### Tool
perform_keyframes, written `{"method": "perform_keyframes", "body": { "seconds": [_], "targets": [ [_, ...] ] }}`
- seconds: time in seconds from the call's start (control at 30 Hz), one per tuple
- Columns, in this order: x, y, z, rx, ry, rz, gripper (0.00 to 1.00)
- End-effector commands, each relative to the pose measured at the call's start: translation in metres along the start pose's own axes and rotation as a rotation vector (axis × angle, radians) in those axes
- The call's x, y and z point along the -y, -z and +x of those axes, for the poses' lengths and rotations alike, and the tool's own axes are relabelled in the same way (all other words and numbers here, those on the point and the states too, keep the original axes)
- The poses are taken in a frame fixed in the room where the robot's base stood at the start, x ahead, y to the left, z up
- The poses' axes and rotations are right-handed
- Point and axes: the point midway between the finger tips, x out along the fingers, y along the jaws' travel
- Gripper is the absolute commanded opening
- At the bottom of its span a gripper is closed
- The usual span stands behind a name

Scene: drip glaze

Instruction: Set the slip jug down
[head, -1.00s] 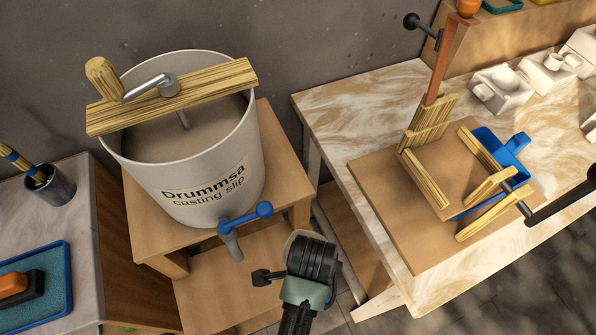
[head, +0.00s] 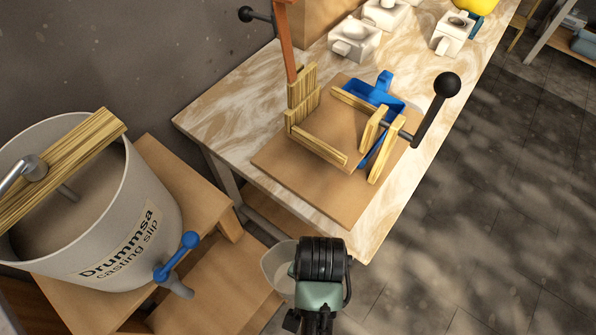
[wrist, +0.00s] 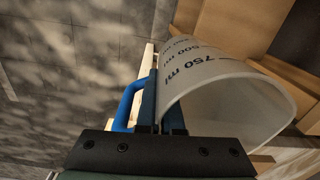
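The slip jug (head: 279,268) is pale and translucent and shows partly behind my gripper in the head view. In the wrist view the jug (wrist: 225,95) has a blue handle and dark volume marks, "750 ml" among them. My gripper (head: 300,270) appears shut on the jug near its handle. The fingers (wrist: 162,110) stand close together beside the blue handle in the wrist view. The jug is in the air in front of the marble-topped table (head: 240,105). I cannot tell what is in it.
The bucket labelled "Drummsa casting slip" (head: 150,205), with a blue tap (head: 178,258), stands on a wooden step (head: 180,180) at left. A wooden clamp frame (head: 325,150) on a board (head: 275,160) fills the table's middle. White moulds (head: 355,40) stand behind. The near right table strip is clear.

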Motion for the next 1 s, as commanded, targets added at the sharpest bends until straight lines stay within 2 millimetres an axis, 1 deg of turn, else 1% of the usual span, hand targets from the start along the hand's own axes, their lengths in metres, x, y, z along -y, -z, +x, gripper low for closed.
{"method": "perform_keyframes", "body": {
  "seconds": [0.03,0.2,0.3,0.4,0.53,0.87,0.97,1.0],
  "targets": [
    [0.014,0.013,-0.015,-0.003,0.005,-0.087,0.00],
    [0.045,0.040,-0.043,0.007,0.004,-0.346,0.00],
    [0.057,0.050,-0.055,0.012,0.004,-0.454,0.00],
    [0.064,0.056,-0.063,0.016,0.004,-0.521,0.00],
    [0.068,0.058,-0.066,0.017,0.004,-0.557,0.00],
    [0.067,0.058,-0.065,0.018,0.004,-0.556,0.00],
    [0.067,0.057,-0.060,0.021,0.003,-0.557,0.00],
    [0.066,0.056,-0.054,0.023,0.002,-0.557,0.00]
  ]
}}
